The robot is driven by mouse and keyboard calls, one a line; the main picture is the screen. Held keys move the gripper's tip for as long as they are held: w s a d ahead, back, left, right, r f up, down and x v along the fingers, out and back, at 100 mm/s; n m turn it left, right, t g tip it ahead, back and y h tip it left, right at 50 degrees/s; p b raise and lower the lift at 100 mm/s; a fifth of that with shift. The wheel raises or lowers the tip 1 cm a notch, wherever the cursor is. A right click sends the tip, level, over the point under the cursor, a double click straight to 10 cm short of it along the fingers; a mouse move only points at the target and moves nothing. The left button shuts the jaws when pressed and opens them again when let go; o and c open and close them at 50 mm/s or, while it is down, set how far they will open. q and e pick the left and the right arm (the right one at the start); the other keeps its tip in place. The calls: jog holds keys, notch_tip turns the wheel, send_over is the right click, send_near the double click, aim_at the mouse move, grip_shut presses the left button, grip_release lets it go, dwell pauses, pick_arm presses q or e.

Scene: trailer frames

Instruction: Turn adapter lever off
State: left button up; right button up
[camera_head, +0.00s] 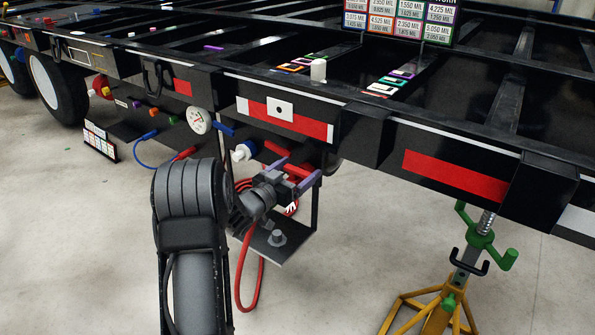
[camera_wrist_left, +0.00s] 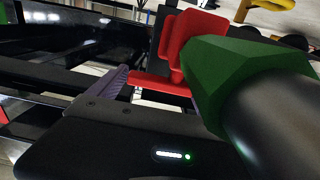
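My left gripper (camera_head: 296,172) is at the red fittings under the front edge of the trailer frame. In the head view its two purple-tipped fingers stand apart, with red parts (camera_head: 294,169) close by them. In the left wrist view a red lever-like piece (camera_wrist_left: 185,45) stands upright at the top, and a red bar runs below it near one ribbed purple finger (camera_wrist_left: 115,85). I cannot tell whether the fingers touch the red piece. My right gripper is in neither view.
The black trailer frame (camera_head: 362,124) with red-and-white strips runs above the gripper. A round gauge (camera_head: 199,121) is to the left. A red hose (camera_head: 240,272) hangs below, beside a black bracket plate (camera_head: 270,247). A yellow stand (camera_head: 432,311) is at the right.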

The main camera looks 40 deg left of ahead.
pick_arm(q)
jog(key=shift+o, duration=1)
jog(key=shift+s, duration=0.15)
jog(key=s+p, duration=0.1)
jog(key=s, duration=0.6)
jog(key=shift+s+p, duration=0.2)
jog(key=shift+p, duration=0.1)
jog(key=shift+s+f, duration=0.1)
